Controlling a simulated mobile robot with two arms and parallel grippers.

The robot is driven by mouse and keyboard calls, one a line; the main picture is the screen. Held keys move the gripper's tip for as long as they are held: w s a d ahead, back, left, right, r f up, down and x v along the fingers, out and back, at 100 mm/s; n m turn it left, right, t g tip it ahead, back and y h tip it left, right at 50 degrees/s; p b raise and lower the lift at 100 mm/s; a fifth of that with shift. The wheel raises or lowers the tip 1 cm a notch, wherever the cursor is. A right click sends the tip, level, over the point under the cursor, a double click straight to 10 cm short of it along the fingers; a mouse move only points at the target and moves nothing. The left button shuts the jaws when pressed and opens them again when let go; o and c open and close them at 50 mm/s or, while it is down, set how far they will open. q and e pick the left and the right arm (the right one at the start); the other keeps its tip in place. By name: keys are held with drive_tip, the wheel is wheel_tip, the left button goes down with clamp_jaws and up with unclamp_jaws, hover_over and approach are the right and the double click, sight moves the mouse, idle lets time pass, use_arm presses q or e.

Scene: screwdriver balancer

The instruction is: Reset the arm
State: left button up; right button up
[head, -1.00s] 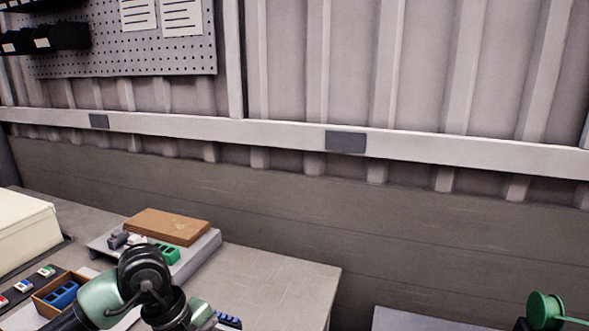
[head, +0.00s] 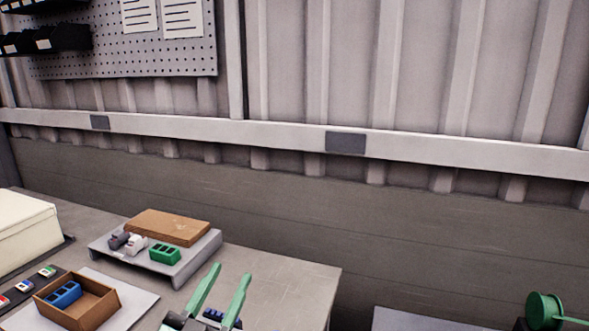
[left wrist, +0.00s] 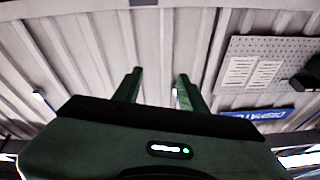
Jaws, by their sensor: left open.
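My left gripper (head: 222,292) shows at the bottom of the head view, its two green fingers pointing up and apart. It is open with nothing between the fingers. In the left wrist view the same open gripper (left wrist: 157,85) points at the ribbed wall, with nothing between its fingers. It is in front of the table's (head: 290,285) right part, and its lower part and arm are cut off by the frame edge. My right gripper is not in view.
A grey stand (head: 190,262) on the table holds a brown board (head: 167,226), a green block (head: 164,253) and small grey and white parts. A brown box (head: 92,311) with a blue block (head: 64,294) stands left. A cream case (head: 22,235) is at far left. A green round thing (head: 543,311) is at lower right.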

use_arm(q)
drive_tip(key=s+a+f+n+g+y, duration=0.2)
drive_tip(key=a+f+n+g+y, duration=0.15)
drive_tip(key=f, duration=0.55)
drive_tip(key=s+a+f+n+g+y, duration=0.25)
drive_tip(key=a+f+g+y, duration=0.2)
drive_tip(key=f, duration=0.45)
drive_tip(key=s+a+f+m+g+h, duration=0.1)
drive_tip(key=s+f+g, duration=0.4)
drive_tip(key=s+f, duration=0.4)
drive_tip(key=s+f+m+g, duration=0.1)
drive_tip(key=s+f+g, duration=0.45)
drive_tip(key=s, duration=0.65)
wheel_tip(320, 180, down, 28)
drive_tip(key=s, duration=0.2)
drive_tip(key=s+a+f+g, duration=0.1)
drive_tip(key=s+a+f, duration=0.2)
drive_tip(key=s+f, duration=1.2)
drive_tip(key=shift+s+m, duration=0.3)
drive_tip(key=shift+s, duration=0.3)
